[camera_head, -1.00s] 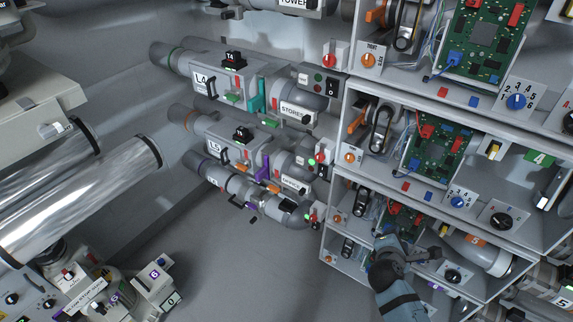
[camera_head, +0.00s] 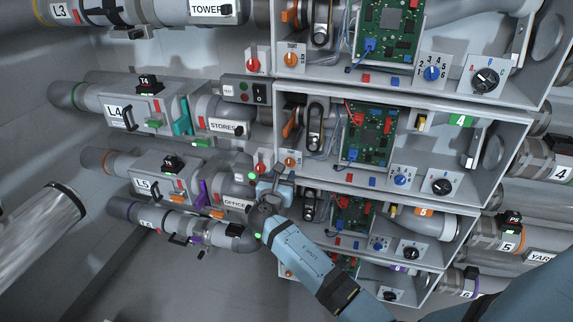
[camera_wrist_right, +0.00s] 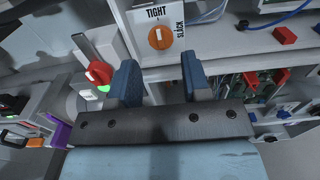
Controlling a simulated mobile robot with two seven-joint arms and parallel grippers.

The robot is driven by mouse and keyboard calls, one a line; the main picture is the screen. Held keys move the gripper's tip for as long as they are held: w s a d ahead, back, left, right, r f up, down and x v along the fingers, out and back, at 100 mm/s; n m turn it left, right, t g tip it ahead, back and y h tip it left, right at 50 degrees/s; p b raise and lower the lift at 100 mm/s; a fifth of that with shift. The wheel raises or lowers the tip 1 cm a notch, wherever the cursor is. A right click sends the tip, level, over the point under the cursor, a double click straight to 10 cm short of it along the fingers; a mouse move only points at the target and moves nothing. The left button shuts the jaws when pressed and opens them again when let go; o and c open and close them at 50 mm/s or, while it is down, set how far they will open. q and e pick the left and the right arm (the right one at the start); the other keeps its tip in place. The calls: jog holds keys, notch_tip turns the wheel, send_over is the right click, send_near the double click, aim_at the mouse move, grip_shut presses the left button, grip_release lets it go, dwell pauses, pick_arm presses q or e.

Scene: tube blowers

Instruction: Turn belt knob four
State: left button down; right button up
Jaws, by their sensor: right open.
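The belt knob of box four is a small round orange knob (camera_head: 290,160) with a pale pointer, on a panel at the left end of the box with the green 4 label (camera_head: 461,120). In the right wrist view an orange knob (camera_wrist_right: 160,37) shows on a white plate marked TIGHT and SLACK, just beyond the fingertips. My right gripper (camera_head: 272,188) is just below and left of the knob in the head view. Its blue fingers (camera_wrist_right: 160,75) are open and apart, with nothing between them and not touching the knob. My left gripper is out of view.
A red switch (camera_head: 262,160) stands close left of the knob; it also shows in the right wrist view (camera_wrist_right: 98,72). The shelf of the box below (camera_head: 450,222) is close under the gripper. Pipes with OFFICE (camera_head: 236,204) and STORES (camera_head: 225,127) labels lie left.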

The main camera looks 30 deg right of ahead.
aim_at(289, 162)
jog(key=x, duration=0.7)
jog(key=shift+a, duration=0.1)
jog(key=c, duration=0.6)
